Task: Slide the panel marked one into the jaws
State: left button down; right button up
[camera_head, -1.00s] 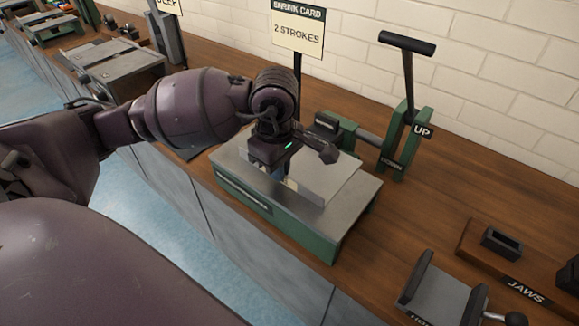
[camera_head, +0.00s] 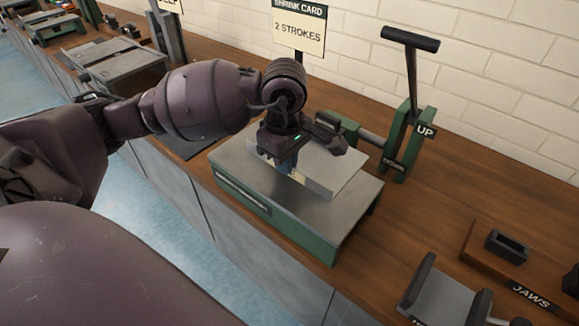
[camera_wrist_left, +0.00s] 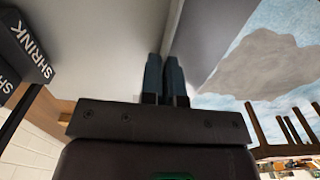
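A pale grey sheet-metal panel (camera_head: 342,172) with an upturned front edge lies over the grey top of a green-sided stand (camera_head: 335,213). I cannot read a mark on it. My left gripper (camera_head: 289,166) points down at the panel's front edge. In the left wrist view its blue fingers (camera_wrist_left: 165,75) are close together, with the panel's thin edge between them. Behind the panel is a green machine head with a dark block (camera_head: 327,120), partly hidden by my wrist; I cannot see a jaw gap. Its lever (camera_head: 408,75) stands raised beside an "UP" tag (camera_head: 426,131). My right gripper is out of view.
A "SHRINK CARD, 2 STROKES" sign (camera_head: 299,30) stands behind my wrist. A wooden board labelled "JAWS" (camera_head: 530,296) holds a dark block at the right. A grey-topped fixture (camera_head: 440,295) stands at the front right.

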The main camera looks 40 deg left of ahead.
pick_arm(q)
jog(key=shift+w, duration=0.2)
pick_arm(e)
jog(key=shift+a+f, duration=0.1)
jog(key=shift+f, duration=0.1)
pick_arm(q)
jog(key=c, duration=1.7)
grip_release()
jog(key=o, duration=0.4)
jog(key=shift+w, duration=0.1)
jog(key=o, duration=0.6)
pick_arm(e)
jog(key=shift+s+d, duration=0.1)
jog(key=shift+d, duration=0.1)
pick_arm(q)
jog(key=shift+r+p, duration=0.6)
jog(key=shift+r, duration=1.05)
jog(key=shift+r+p, duration=0.75)
jog(key=shift+r, duration=1.15)
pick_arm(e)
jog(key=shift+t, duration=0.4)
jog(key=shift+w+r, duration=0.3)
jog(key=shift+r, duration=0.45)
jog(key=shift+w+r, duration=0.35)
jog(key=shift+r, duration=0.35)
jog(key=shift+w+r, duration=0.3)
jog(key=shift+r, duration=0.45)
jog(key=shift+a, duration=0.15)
